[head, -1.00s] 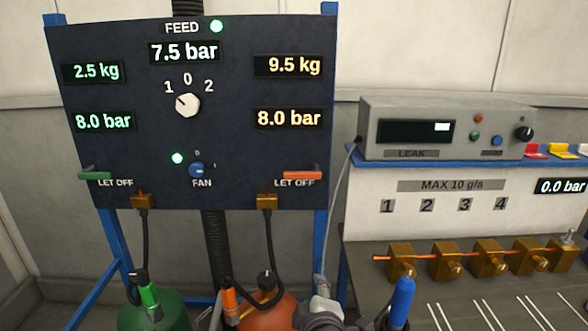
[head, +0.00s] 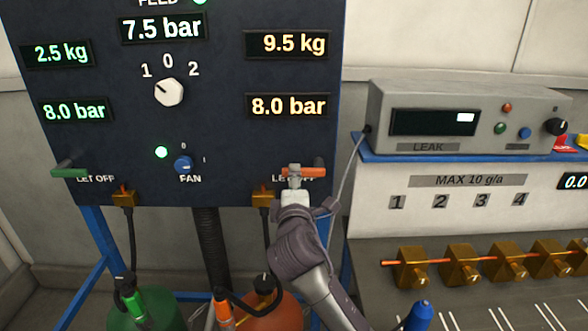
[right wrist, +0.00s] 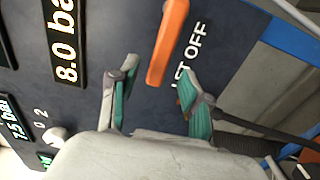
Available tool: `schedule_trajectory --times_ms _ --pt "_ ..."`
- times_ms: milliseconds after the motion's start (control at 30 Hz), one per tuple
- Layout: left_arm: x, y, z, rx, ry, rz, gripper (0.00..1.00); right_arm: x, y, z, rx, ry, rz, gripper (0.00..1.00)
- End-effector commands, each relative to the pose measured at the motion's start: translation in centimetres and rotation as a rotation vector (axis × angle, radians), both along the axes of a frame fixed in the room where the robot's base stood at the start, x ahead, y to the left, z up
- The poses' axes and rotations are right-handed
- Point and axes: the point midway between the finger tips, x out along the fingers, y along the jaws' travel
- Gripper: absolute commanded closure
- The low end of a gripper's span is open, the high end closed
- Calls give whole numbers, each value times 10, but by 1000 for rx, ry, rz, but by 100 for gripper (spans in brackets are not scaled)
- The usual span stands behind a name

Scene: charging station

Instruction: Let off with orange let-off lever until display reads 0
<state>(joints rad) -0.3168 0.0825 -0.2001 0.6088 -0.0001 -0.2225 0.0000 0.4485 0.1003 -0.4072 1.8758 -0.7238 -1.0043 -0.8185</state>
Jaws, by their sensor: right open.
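The orange let-off lever (head: 308,172) sits at the lower right of the dark panel, lying horizontal. In the right wrist view the lever (right wrist: 168,42) lies just ahead of my fingertips, between their lines. My right gripper (head: 294,172) is in front of the lever and hides part of it. In the right wrist view my right gripper (right wrist: 156,80) is open and empty, with green-padded fingers apart. The orange pressure display (head: 288,105) reads 8.0 bar, and the orange weight display (head: 288,43) reads 9.5 kg. My left gripper is not in view.
A green let-off lever (head: 70,172) is at the panel's left, and a fan knob (head: 184,164) at its lower middle. A grey leak box (head: 455,118) stands on the right bench. Green (head: 150,308) and orange (head: 275,312) cylinders stand below the panel.

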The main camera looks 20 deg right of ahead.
Motion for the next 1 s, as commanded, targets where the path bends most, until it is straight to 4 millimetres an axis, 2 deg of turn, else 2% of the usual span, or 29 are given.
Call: schedule_trajectory --times_ms 100,233,400,633,667,933,1000 --pt "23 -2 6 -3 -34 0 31 20 -6 2 0 0 0 52" --pt "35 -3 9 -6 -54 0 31 34 -10 1 2 -1 1 52" --pt "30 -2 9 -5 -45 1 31 42 -12 0 2 0 1 52" --pt "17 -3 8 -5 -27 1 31 43 -12 -1 2 0 1 52" --pt "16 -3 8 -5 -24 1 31 43 -12 -1 2 0 1 54" --pt "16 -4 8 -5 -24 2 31 42 -12 -1 2 0 1 99" --pt "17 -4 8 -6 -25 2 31 42 -12 -1 2 0 1 100"
